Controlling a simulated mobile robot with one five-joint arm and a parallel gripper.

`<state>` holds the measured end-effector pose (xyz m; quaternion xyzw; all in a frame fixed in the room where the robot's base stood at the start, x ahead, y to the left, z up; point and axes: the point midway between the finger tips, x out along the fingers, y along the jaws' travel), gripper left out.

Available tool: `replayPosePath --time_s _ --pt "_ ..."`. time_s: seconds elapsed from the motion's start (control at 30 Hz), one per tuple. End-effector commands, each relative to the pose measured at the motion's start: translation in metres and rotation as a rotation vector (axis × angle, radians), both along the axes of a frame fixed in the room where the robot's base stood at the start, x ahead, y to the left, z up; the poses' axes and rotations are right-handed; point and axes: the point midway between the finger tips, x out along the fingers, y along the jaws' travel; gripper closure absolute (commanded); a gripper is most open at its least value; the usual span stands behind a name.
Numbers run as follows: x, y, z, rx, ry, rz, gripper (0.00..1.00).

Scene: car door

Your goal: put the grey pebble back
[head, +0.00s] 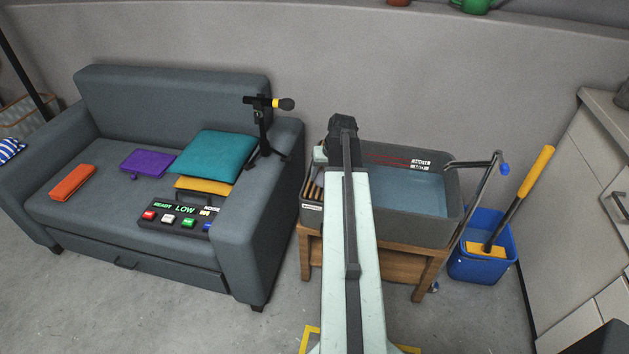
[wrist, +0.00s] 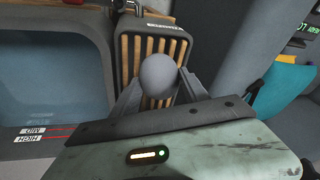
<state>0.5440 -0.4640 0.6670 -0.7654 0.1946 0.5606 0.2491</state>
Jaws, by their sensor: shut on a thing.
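The grey pebble (wrist: 158,74) is a smooth round stone held between the fingertips of my gripper (wrist: 159,86) in the wrist view. My gripper is shut on it. Behind the pebble in that view is a wooden slatted rack (wrist: 131,55) in a dark frame; I cannot tell the pebble's height above it. In the head view the slatted rack (head: 313,187) is at the left end of a grey basin (head: 449,222). My arm hides the pebble and the fingertips there.
The basin holds blue water (head: 405,190) and stands on a wooden stand (head: 400,268). A grey sofa (head: 160,95) with cushions, a microphone (head: 268,103) and a button panel (head: 180,217) is on the left. A blue bucket (head: 483,265) with a yellow-handled tool stands right.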

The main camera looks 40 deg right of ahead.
Motion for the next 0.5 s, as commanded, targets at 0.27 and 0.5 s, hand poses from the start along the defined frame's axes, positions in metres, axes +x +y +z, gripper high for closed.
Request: replayPosePath --time_s 0.27,0.5 --pt "0.000 0.000 -0.039 0.000 0.000 0.000 1.00" --pt "0.002 0.004 -0.035 0.001 0.000 0.005 1.00"
